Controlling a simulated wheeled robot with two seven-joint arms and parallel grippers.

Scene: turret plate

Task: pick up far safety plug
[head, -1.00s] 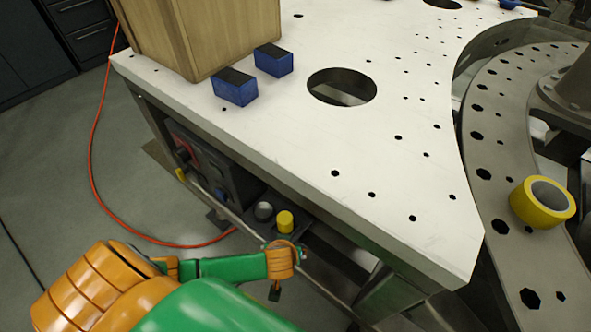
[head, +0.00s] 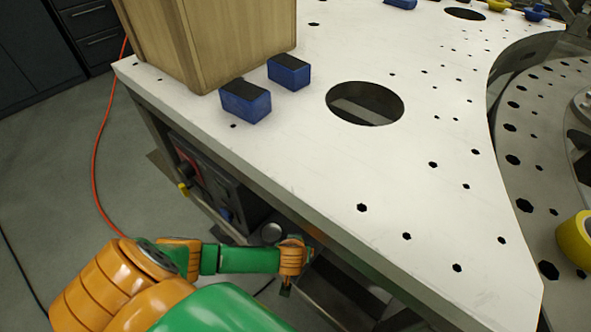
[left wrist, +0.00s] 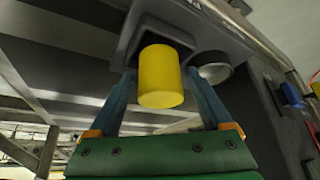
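A yellow cylindrical plug (left wrist: 160,78) sticks out of a dark bracket under the table in the left wrist view. A round grey ring or socket (left wrist: 212,68) is beside it; it also shows in the head view (head: 271,232). My left gripper (left wrist: 163,90) is open, with one blue finger on each side of the yellow plug and a visible gap to each side. In the head view my left gripper (head: 290,256) is beside the table's edge and hides the plug. I cannot tell which plug is the far one. My right gripper is out of view.
The white perforated table (head: 300,160) carries a wooden box (head: 215,40) and two blue blocks (head: 246,101). A dark control box (head: 215,185) and a metal rail sit below its edge. A yellow tape roll (head: 576,240) lies right. A red cable (head: 97,150) crosses the floor.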

